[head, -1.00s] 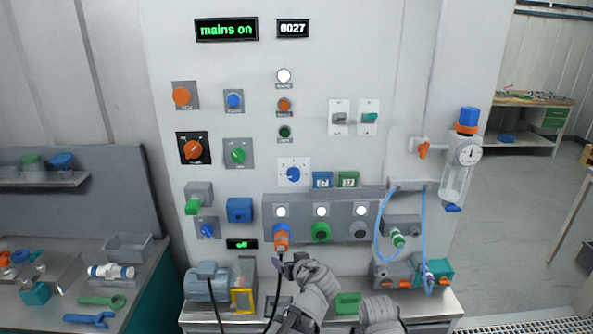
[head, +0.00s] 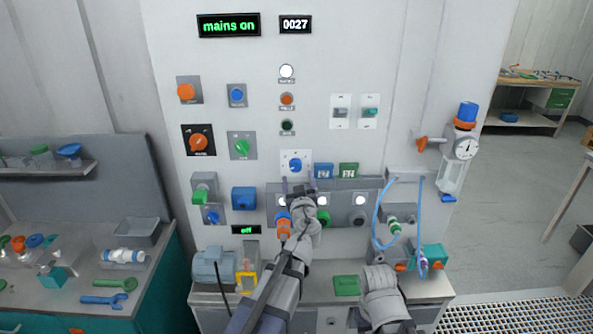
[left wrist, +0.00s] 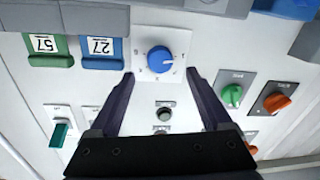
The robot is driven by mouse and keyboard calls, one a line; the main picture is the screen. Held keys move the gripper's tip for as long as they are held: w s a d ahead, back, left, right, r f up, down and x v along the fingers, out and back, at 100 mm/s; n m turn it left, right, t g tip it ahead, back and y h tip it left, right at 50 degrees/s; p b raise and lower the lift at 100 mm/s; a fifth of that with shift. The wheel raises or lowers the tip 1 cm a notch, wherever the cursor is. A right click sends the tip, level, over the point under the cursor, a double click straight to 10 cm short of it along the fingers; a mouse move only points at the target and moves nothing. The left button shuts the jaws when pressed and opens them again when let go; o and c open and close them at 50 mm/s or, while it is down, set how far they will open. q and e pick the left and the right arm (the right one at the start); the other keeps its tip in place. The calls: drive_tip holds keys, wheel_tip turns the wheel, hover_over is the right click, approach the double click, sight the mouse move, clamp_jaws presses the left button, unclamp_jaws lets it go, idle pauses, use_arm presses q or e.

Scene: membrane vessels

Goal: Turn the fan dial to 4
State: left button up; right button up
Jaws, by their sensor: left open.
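A blue round dial on a white plate with marks around it (head: 296,165) is on the upright panel, above the row of lit buttons. I take it for the fan dial; its lettering is too small to read. It also shows in the left wrist view (left wrist: 159,59), upside down, with a pale pointer mark on its right side. My left gripper (head: 298,184) is open and empty, just below the dial in the head view. In the left wrist view its two fingers (left wrist: 161,78) point toward the dial's two sides, apart from it. My right arm shows low in the head view, but its jaws do not.
Blue and green counters (head: 336,170) sit right of the dial. An orange knob on black (head: 199,141) and a green knob (head: 241,147) are to the left. An orange plug (head: 283,224) and lit buttons lie below. Blue hoses (head: 377,222) hang at the right.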

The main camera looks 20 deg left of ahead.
sight(296, 168)
use_arm(q)
drive_tip(key=x, duration=0.6)
drive_tip(key=shift+s, duration=0.1)
drive_tip(key=shift+d, duration=0.1)
clamp_jaws()
idle(0.4)
